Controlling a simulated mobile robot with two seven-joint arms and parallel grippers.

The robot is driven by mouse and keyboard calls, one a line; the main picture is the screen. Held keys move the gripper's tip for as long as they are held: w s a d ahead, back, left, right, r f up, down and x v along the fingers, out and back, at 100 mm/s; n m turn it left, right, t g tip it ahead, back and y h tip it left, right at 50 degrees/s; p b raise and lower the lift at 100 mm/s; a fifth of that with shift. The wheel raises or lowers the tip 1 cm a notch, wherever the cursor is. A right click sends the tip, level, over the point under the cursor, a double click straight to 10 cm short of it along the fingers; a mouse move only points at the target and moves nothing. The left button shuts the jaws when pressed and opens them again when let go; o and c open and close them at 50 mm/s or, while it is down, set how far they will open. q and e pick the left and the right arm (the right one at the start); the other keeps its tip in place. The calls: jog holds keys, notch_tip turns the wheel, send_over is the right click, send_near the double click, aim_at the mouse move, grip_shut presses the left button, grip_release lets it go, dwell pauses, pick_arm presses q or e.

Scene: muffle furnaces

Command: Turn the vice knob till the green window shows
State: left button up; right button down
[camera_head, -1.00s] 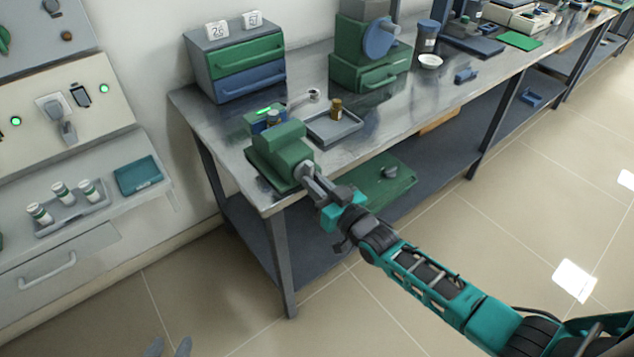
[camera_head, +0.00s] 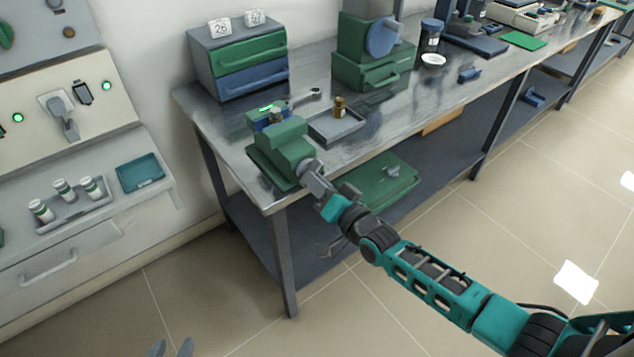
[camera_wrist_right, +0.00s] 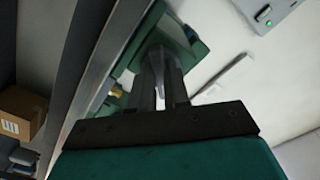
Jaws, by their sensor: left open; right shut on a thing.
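The green vice (camera_head: 283,146) sits at the near left corner of the metal bench. Its knob (camera_head: 303,167) faces the front, mostly hidden by my right gripper (camera_head: 308,174), which is shut on it. In the right wrist view, the fingers (camera_wrist_right: 162,88) reach toward the green vice body (camera_wrist_right: 190,50), with a grey part between them. A small bright green strip (camera_head: 271,107) shows just behind the vice; I cannot tell whether it is the window. My left gripper (camera_head: 171,348) is open and empty at the bottom edge, over the floor.
A grey tray (camera_head: 350,133) with a small brass piece (camera_head: 339,107) lies right of the vice. A drawer box (camera_head: 238,65) stands behind. A green case (camera_head: 384,184) is on the lower shelf. A side counter with vials (camera_head: 64,190) is at left.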

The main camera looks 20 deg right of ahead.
dwell(0.4)
jog(key=c, duration=1.1)
grip_release()
jog(key=v, duration=1.3)
jog(key=shift+p, duration=0.4)
jog(key=s+a+f+n+g+h, duration=0.2)
jog(key=s+f+n+g+h, duration=0.2)
jog(key=s, duration=0.7)
notch_tip(320, 180, down, 3)
jog(key=n+g, duration=0.2)
jog(key=n, duration=0.1)
